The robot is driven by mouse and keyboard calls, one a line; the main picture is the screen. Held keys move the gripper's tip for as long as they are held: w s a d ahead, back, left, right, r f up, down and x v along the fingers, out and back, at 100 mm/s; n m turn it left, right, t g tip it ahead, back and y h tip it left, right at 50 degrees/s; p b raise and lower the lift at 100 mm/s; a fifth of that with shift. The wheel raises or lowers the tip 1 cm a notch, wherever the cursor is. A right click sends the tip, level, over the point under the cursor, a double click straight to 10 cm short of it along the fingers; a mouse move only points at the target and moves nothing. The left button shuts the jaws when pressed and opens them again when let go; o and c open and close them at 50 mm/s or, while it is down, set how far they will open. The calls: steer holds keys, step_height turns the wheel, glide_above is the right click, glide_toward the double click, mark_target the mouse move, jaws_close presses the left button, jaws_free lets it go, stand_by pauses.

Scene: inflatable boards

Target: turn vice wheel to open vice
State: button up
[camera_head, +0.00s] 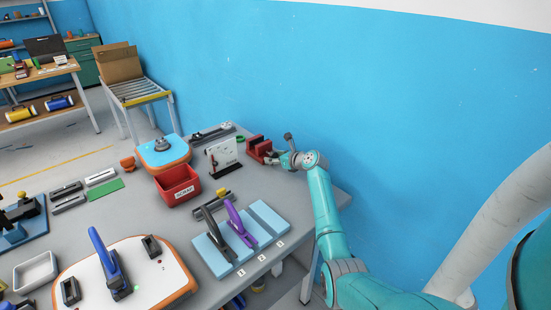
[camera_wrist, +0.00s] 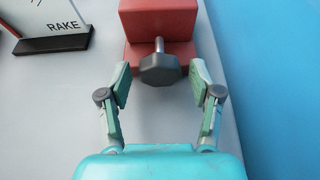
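The red vice (camera_head: 258,147) sits at the far right end of the grey table, near the blue wall. In the wrist view the red vice (camera_wrist: 160,22) is at the top centre. Its dark grey vice wheel (camera_wrist: 160,69) sticks out toward me on a short shaft. My gripper (camera_wrist: 162,85) is open, with one finger on each side of the wheel. A gap shows between each fingertip and the wheel. In the head view my gripper (camera_head: 281,158) is beside the vice, small and partly hidden by my wrist.
A white sign on a black stand (camera_head: 222,156) stands left of the vice. A red scrap bin (camera_head: 177,185) and a blue-and-orange board (camera_head: 163,153) are farther left. Blue pads (camera_head: 225,247) with dark and purple tools lie in front. The blue wall is close on the right.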

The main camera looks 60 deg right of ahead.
steer(key=c, duration=0.9)
steer(key=shift+a+n+h, duration=0.1)
steer(key=shift+n+h, duration=0.5)
steer(key=shift+n, duration=0.1)
steer(key=shift+n+h, duration=0.6)
steer(key=shift+n, duration=0.2)
steer(key=o, duration=1.1)
steer(key=shift+o, duration=0.2)
steer(key=v, duration=1.2)
steer(key=shift+r, duration=0.1)
